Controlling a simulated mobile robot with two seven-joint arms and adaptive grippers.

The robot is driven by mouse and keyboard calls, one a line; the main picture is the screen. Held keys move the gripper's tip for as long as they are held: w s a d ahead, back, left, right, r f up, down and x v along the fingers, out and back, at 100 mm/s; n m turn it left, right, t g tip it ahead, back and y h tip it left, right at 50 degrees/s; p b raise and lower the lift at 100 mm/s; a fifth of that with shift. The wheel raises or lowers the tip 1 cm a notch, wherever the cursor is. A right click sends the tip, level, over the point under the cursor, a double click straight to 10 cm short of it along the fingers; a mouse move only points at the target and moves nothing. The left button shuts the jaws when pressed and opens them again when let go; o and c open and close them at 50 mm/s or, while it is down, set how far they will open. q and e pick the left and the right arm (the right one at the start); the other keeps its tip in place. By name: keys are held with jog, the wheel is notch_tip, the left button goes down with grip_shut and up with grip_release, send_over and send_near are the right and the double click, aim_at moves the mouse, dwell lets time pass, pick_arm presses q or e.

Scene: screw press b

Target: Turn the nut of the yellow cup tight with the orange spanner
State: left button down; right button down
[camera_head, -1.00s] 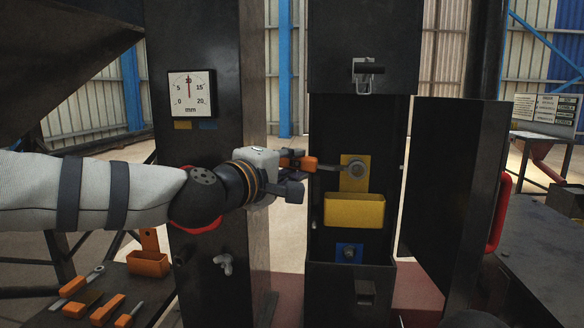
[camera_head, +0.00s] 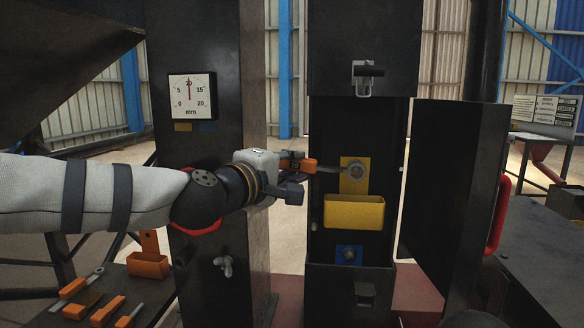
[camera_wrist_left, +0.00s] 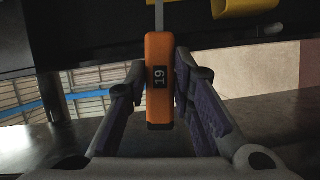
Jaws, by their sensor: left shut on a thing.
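My left gripper (camera_head: 294,174) is shut on the orange handle of the spanner (camera_head: 303,165). The yellow cup (camera_head: 354,212) hangs just below, inside the tall dark press frame. The cup's edge also shows in the left wrist view (camera_wrist_left: 240,6). My right gripper is not in view.
A gauge (camera_head: 191,95) marked in mm is on the dark column, its needle near 10. A blue plate with a nut (camera_head: 349,254) is below the cup. An open dark door (camera_head: 453,190) with a red handle stands right. Several orange-handled tools (camera_head: 100,308) lie lower left.

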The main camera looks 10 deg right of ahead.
pick_arm(q)
jog(key=shift+w+d, duration=0.2)
jog(key=shift+w, duration=0.3)
dwell(0.6)
dwell(0.3)
jog(key=shift+w+d, duration=0.1)
jog(key=shift+w, duration=0.5)
jog(key=shift+w, duration=0.15)
dwell(0.8)
